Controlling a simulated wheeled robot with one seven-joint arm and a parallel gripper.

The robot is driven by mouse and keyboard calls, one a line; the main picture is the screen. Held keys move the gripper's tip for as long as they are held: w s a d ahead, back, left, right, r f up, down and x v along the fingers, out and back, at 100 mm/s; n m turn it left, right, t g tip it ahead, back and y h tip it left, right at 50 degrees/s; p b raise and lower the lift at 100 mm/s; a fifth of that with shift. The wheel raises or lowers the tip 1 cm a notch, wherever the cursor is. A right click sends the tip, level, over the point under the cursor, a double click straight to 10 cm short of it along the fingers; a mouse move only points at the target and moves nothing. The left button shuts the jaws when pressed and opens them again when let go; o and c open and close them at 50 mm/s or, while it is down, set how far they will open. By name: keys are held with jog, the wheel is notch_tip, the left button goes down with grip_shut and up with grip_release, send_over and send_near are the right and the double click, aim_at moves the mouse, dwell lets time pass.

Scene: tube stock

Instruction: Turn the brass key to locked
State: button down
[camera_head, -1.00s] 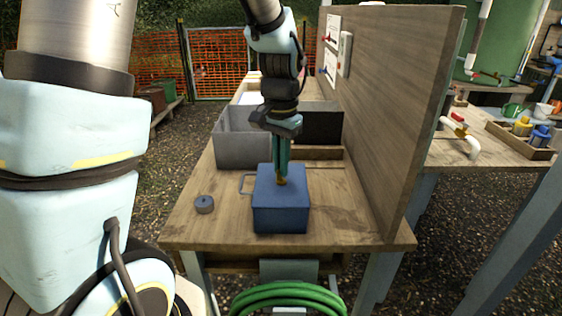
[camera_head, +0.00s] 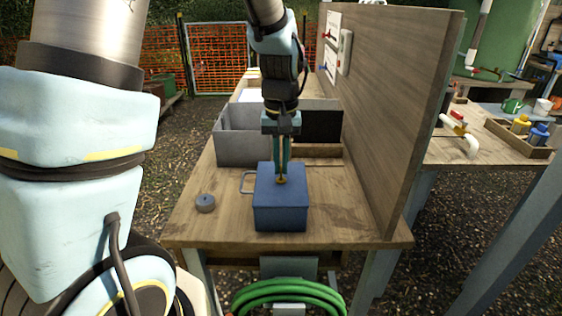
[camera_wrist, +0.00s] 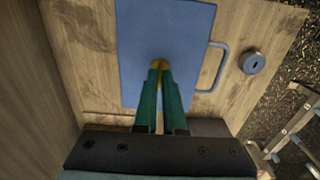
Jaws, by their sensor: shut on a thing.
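The blue box (camera_head: 281,212) stands on the wooden bench, with a grey handle (camera_head: 247,183) on its left side. The brass key (camera_head: 281,181) stands on top of the box, near the middle of its lid. My gripper (camera_head: 282,173) points down over the box and is shut on the key. In the wrist view the key (camera_wrist: 158,64) shows as a small brass piece at the green fingertips (camera_wrist: 160,75). Most of the key is hidden between the fingers. I see no lock marking on the lid.
A grey round piece with a slot (camera_head: 205,203) lies left of the box. A grey bin (camera_head: 236,147) stands behind it. A tall wooden panel (camera_head: 395,120) closes the bench's right side. Bare bench (camera_head: 340,215) shows right of the box.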

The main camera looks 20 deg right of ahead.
aim_at(281, 167)
dwell(0.4)
jog(key=c, duration=1)
grip_release()
notch_tip(281, 167, up, 11)
jog(key=b, duration=0.1)
jog(key=shift+b, duration=0.4)
jog(key=a+f+n, duration=0.1)
jog(key=a+f, duration=0.4)
jog(key=a, duration=0.6)
jog(key=s+a+f+n+t, duration=0.1)
jog(key=a+f, duration=0.4)
jog(key=a, duration=0.7)
jog(key=shift+s+a+f+t, duration=0.25)
jog(key=shift+f+t, duration=0.05)
jog(key=shift+f, duration=0.05)
